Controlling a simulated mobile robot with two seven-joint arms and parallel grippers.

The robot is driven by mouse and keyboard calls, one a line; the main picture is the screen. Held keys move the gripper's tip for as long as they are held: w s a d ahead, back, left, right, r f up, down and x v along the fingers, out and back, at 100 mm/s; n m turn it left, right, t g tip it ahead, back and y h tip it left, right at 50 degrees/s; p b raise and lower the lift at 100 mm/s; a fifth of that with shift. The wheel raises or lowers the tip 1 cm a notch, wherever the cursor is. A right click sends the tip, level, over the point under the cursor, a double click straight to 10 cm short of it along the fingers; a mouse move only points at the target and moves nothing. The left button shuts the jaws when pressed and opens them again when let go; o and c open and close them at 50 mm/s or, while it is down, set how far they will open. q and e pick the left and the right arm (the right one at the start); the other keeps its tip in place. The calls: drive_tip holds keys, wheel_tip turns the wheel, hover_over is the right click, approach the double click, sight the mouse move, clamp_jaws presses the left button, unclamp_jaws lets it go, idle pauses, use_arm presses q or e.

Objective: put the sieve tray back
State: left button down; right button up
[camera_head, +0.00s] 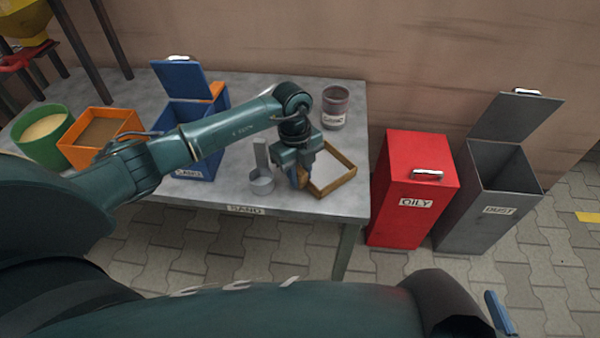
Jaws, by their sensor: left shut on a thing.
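The sieve tray (338,184) is a square, wooden-coloured frame near the right front of the grey table. Its inside looks grey; I cannot tell mesh from tabletop there. My left gripper (301,180) points down at the left side of the tray and is shut on its edge, hiding that side. I cannot tell whether the tray rests on the table or is held just above it.
A labelled tin (335,107) stands behind. An open blue bin (195,140), an orange box (100,135) and a green tub (42,130) are left. Red OILY (412,190) and grey DUST (492,205) bins stand right of the table.

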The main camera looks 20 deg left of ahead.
use_arm(q)
drive_tip(key=shift+f, duration=0.1)
drive_tip(key=c, duration=1.1)
unclamp_jaws()
drive_tip(key=shift+c, duration=0.2)
